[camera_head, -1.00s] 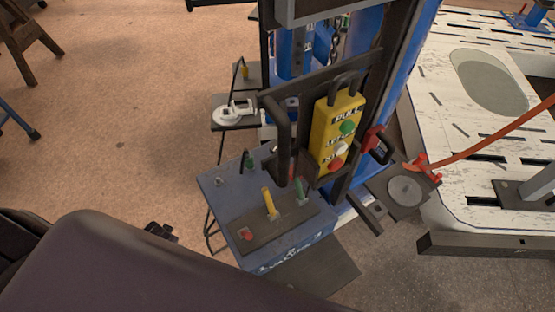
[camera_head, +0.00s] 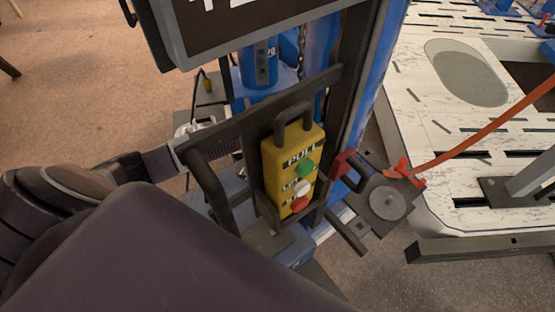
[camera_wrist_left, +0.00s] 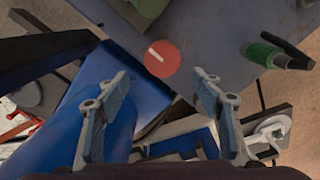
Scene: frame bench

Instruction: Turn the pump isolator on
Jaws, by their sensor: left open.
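A round red knob with a white bar, which looks like the pump isolator (camera_wrist_left: 162,58), sits on a blue-grey surface in the left wrist view. My left gripper (camera_wrist_left: 160,92) is open and empty. Its two fingers point towards the knob, one on each side of it in the picture, with the knob beyond the tips; I cannot tell the gap. My right gripper is not in view.
A yellow push-button pendant (camera_head: 292,170) hangs on the dark frame (camera_head: 265,110) in front of the blue pump box (camera_head: 232,186). A green-handled part (camera_wrist_left: 268,54) lies right of the knob. A white clamp (camera_wrist_left: 268,132) is at lower right. A perforated table (camera_head: 440,150) stands right.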

